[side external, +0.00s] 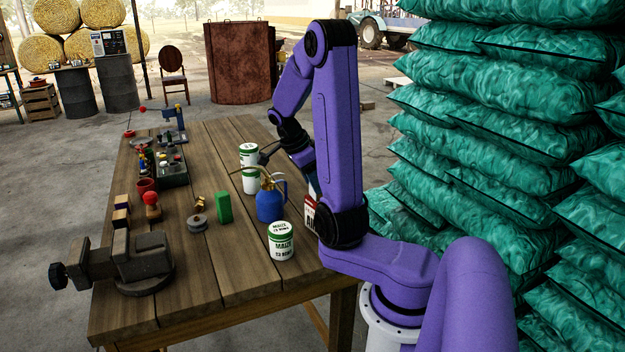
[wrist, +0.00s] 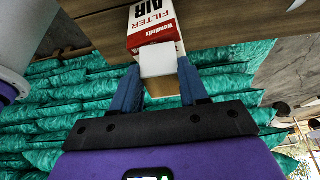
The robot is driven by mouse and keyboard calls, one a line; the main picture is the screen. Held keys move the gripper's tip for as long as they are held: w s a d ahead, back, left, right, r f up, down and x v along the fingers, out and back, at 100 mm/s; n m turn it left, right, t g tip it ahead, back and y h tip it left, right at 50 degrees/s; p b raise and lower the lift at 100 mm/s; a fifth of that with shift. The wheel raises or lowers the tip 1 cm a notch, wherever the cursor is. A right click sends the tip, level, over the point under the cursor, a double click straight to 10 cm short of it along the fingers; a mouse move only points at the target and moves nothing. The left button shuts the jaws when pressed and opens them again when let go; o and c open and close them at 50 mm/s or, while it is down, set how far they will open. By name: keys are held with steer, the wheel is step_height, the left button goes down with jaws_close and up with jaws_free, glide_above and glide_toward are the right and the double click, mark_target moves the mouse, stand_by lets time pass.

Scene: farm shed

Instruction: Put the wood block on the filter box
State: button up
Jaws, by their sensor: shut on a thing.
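The filter box (wrist: 152,28), red and white with "AIR FILTER" lettering, is at the top centre of the wrist view. In the side external view the filter box (side external: 310,217) stands near the table's right edge, partly hidden by my arm. My gripper (wrist: 158,74) has its two blue fingers shut on the wood block (wrist: 162,88), which shows a pale end and a tan side. In the wrist view the block overlaps the lower edge of the box; I cannot tell whether they touch. My arm mostly hides the gripper and block in the side external view.
A blue oil can (side external: 270,204), a white-green tin (side external: 281,240) and another tin (side external: 249,165) stand near the box. A green block (side external: 224,208) and a vise (side external: 125,262) are farther left on the table (side external: 200,293). Stacked green sacks (side external: 500,150) rise at the right.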

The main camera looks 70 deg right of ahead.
steer(key=shift+f, duration=0.1)
steer(key=o, duration=1.1)
steer(key=shift+o, duration=0.2)
steer(key=v, duration=1.2)
steer(key=w+a+f+n+t, duration=0.25)
steer(key=w+a+n, duration=0.25)
steer(key=a+n, duration=0.55)
steer(key=s+a+f+n+t+y, duration=0.15)
steer(key=s+a+n, duration=0.25)
steer(key=a+n, duration=0.45)
steer(key=s+a+f+n+y, duration=0.1)
steer(key=s+a+f+n, duration=0.3)
steer(key=n, duration=0.7)
steer(key=s+a+f+n+y, duration=0.1)
steer(key=s+a+n, duration=0.3)
steer(key=s+n, duration=0.5)
steer(key=shift+s+f+n+g, duration=0.25)
steer(key=shift+s+n+g, duration=0.05)
steer(key=shift+s, duration=0.9)
